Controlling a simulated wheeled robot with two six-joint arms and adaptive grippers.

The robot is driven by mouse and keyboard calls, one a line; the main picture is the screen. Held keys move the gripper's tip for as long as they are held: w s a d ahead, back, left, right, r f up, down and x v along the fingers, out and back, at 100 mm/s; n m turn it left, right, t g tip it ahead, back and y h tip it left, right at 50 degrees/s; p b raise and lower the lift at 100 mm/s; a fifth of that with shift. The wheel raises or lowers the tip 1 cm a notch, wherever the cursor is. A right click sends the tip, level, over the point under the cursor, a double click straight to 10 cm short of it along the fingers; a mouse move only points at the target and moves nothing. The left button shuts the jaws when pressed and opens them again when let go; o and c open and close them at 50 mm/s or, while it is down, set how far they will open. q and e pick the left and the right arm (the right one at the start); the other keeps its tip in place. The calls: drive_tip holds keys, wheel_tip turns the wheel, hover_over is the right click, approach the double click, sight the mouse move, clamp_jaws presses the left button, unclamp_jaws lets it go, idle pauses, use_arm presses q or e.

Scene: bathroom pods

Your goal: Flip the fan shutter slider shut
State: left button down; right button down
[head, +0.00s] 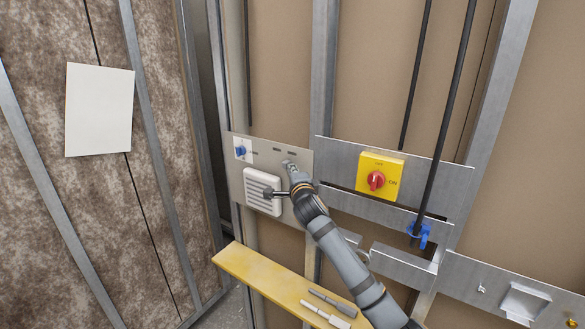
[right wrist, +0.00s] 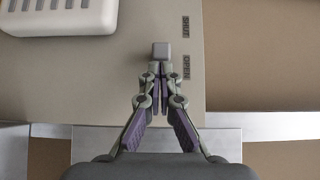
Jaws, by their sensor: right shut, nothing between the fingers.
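The fan shutter slider shows as a small square grey knob (right wrist: 160,50) on a grey panel in the right wrist view. It stands beside the labels, level with the space between "SHUT" (right wrist: 185,25) and "OPEN" (right wrist: 186,67). My right gripper (right wrist: 160,70) is shut and empty, its tips right at the knob's "OPEN" side; I cannot tell whether they touch it. In the head view my right gripper (head: 290,165) is at the panel, above and right of the white louvred fan (head: 256,184), and hides most of the slider. My left gripper is not in view.
A blue knob (head: 241,151) is on the same panel (head: 240,176). A yellow switch box (head: 379,172) with a red knob is to the right, and a blue valve (head: 420,233) lies beyond it. A yellow shelf (head: 260,279) with tools is below.

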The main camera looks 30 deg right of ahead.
sight(276, 160)
drive_tip(key=shift+d, duration=0.1)
drive_tip(key=w+b, duration=0.1)
drive_tip(key=w+a+b, duration=0.1)
drive_tip(key=w+b, duration=0.1)
drive_tip(key=w+a+b, duration=0.1)
drive_tip(key=shift+w+f+b, duration=0.25)
drive_tip(key=shift+w+b, duration=0.05)
drive_tip(key=shift+w, duration=0.1)
drive_tip(key=shift+w+a+r, duration=0.1)
drive_tip(key=shift+r, duration=0.2)
